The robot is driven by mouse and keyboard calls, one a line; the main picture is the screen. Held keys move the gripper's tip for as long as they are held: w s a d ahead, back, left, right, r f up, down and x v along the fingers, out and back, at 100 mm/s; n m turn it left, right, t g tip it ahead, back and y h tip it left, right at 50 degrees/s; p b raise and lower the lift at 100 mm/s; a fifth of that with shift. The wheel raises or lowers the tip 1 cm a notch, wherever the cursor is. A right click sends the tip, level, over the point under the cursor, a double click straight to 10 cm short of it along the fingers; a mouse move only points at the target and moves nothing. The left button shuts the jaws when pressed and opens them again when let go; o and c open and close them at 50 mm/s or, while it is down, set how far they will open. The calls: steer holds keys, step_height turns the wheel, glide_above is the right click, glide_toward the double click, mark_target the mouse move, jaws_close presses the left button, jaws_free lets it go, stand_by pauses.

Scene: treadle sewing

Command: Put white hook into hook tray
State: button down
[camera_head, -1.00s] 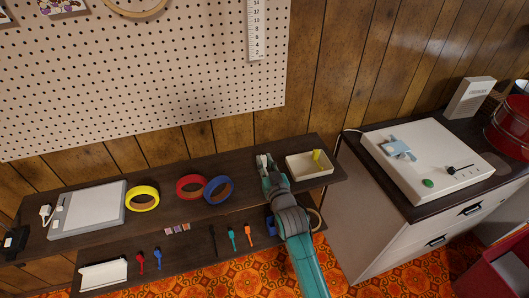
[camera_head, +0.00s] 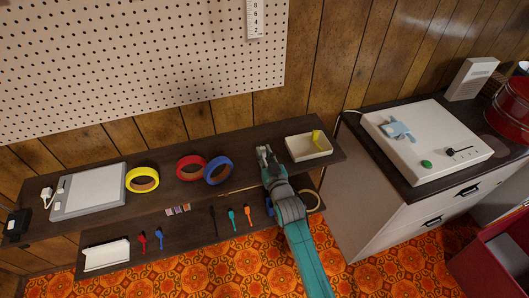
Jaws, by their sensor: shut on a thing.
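My gripper (camera_head: 265,153) is over the upper dark shelf, just left of the hook tray and apart from it. It is shut on a small pale thing, which I take to be the white hook; the fingers hide most of it. The hook tray (camera_head: 294,153) is a shallow cream box near the shelf's right end. A yellow hook-like piece (camera_head: 316,137) stands in its right part, and the rest of its floor looks bare.
Several small coloured tools lie on the lower shelf (camera_head: 190,232). A white machine (camera_head: 455,130) stands on the right cabinet.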

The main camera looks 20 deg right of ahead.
steer(key=shift+f, duration=0.4)
steer(key=c, duration=1)
jaws_free()
steer(key=shift+o, duration=0.2)
steer(key=shift+s, duration=0.15)
steer(key=s, duration=1.1)
steer(key=shift+s, duration=0.4)
